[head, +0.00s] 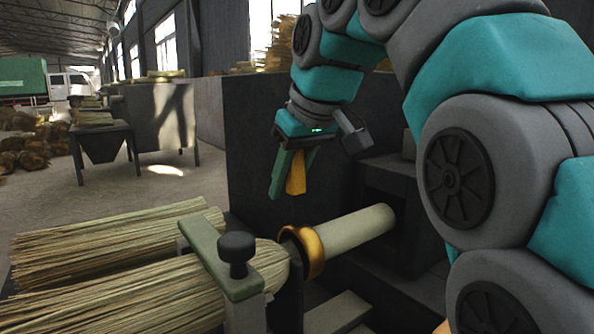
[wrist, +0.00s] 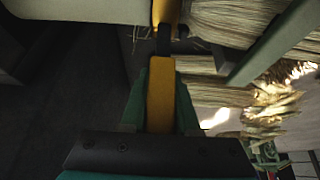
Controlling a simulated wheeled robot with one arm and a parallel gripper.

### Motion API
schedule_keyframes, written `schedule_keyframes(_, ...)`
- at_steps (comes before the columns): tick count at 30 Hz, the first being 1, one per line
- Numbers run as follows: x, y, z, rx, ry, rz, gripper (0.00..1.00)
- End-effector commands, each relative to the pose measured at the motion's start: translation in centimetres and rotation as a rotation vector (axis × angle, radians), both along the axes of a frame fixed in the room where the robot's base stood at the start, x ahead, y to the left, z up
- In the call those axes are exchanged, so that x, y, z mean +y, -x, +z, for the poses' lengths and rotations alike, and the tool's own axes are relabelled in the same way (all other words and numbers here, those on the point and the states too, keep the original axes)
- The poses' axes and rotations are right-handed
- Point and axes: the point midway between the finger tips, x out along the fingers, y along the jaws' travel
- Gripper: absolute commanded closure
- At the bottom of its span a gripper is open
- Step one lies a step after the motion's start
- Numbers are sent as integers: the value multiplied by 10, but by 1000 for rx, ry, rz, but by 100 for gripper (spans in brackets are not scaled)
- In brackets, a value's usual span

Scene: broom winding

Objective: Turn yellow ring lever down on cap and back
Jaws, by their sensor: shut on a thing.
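A yellow ring (head: 314,251) sits around the pale round handle (head: 355,228) at the neck of the bound broom. My gripper (head: 287,187) points down above the ring, with its green fingers shut on a yellow lever (head: 297,172). In the wrist view the yellow lever (wrist: 160,95) lies between the two green fingers (wrist: 160,110). A dark stem (wrist: 164,42) runs from it toward the yellow ring (wrist: 166,12). The lever stands up above the ring; in the head view the join between them is hard to make out. I cannot tell which part is the cap.
A green clamp bar (head: 215,255) with a black knob (head: 236,248) crosses the straw bundle (head: 130,295) left of the ring. A dark machine housing (head: 265,130) stands behind. A metal table (head: 100,138) is farther off at the left.

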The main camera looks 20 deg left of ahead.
Motion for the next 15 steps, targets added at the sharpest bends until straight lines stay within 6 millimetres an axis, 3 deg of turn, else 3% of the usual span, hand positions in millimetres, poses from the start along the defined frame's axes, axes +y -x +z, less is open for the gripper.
schedule_keyframes(13, 2, 2, 1, 3, 6, 0, 100)
schedule_keyframes(14, 2, 2, 1, 3, 6, 0, 69)
schedule_keyframes(15, 2, 2, 1, 3, 6, 0, 64)
